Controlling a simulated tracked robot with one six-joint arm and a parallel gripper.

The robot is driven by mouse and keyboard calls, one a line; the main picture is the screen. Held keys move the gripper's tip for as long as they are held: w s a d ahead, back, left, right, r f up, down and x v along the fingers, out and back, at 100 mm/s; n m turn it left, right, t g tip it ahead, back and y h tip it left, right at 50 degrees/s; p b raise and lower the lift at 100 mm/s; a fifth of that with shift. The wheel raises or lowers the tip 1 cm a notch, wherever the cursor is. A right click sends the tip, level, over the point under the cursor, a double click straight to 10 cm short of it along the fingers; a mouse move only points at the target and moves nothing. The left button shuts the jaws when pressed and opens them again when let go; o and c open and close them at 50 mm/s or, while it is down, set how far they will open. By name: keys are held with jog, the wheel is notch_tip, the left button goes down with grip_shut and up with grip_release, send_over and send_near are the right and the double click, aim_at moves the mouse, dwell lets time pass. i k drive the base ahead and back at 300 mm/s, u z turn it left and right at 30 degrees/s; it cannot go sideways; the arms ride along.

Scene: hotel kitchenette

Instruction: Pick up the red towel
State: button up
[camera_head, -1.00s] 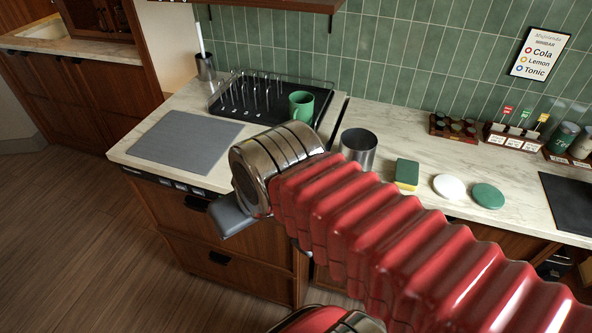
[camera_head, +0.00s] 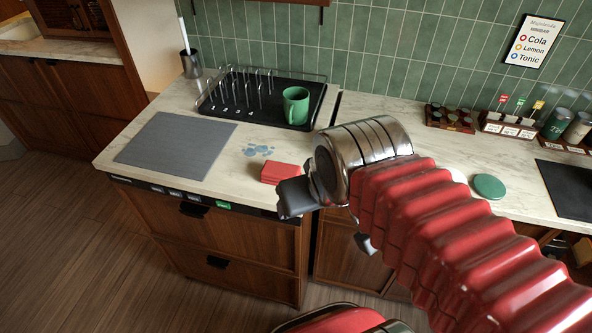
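The red towel (camera_head: 285,172) looks like a small folded red block. It lies on the pale counter near the front edge, right of the grey mat, and my arm's end covers none or little of it. My gripper (camera_head: 326,222) is just in front and to the right of the towel, near the counter's front edge. Its two dark fingers show apart, with nothing seen between them. I cannot tell its exact height or whether the left finger touches the towel.
A blue wet-looking patch (camera_head: 258,151) lies behind the towel. The grey mat (camera_head: 177,146) is at left. A black rack tray (camera_head: 222,115) holds a green mug (camera_head: 296,106). A green round disc (camera_head: 489,186) lies right of my arm.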

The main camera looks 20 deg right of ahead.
aim_at(272, 173)
jog(key=u, duration=1.45)
jog(key=i, duration=0.5)
jog(key=u, duration=0.05)
